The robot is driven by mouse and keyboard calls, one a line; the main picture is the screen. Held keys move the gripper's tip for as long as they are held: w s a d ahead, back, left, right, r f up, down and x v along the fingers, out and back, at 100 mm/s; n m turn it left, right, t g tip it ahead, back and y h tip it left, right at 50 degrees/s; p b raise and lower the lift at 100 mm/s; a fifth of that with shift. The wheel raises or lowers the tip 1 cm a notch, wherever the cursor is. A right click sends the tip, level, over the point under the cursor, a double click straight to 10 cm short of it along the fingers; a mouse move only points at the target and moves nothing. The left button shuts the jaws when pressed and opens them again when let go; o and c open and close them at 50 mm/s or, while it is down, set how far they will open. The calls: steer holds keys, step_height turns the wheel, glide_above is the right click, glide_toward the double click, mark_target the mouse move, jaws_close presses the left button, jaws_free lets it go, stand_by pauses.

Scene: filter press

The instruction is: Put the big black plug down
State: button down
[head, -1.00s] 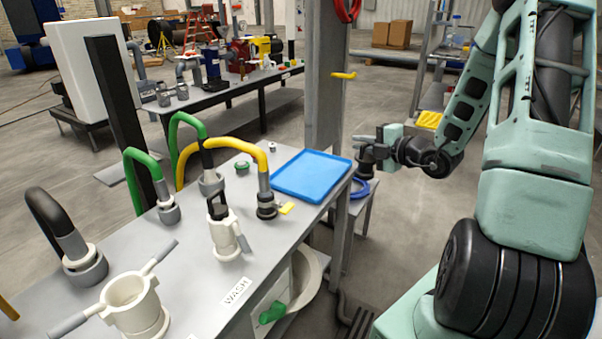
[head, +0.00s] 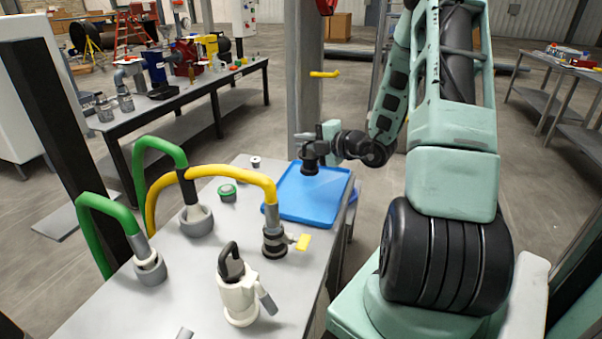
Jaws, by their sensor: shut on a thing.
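My gripper (head: 318,142) is shut on the big black plug (head: 310,165) and holds it upright. In the head view the plug overlaps the far part of the blue tray (head: 328,214), and I cannot tell for sure how far above the tray it is. The tray is flat and empty, at the far right end of the grey table (head: 110,318).
Green hoses (head: 160,142), a green cap (head: 227,192) and a white fitting (head: 238,298) share the table. A grey post (head: 300,60) rises behind the tray.

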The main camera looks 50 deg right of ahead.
mark_target(305, 161)
steer(key=shift+f+b, duration=0.5)
steer(key=shift+f, duration=2.75)
steer(key=shift+f, duration=0.2)
steer(key=c, duration=1.5)
jaws_free()
steer(key=shift+r, duration=0.1)
steer(key=shift+r, duration=0.15)
steer(key=v, duration=1.2)
steer(key=shift+p, duration=0.35)
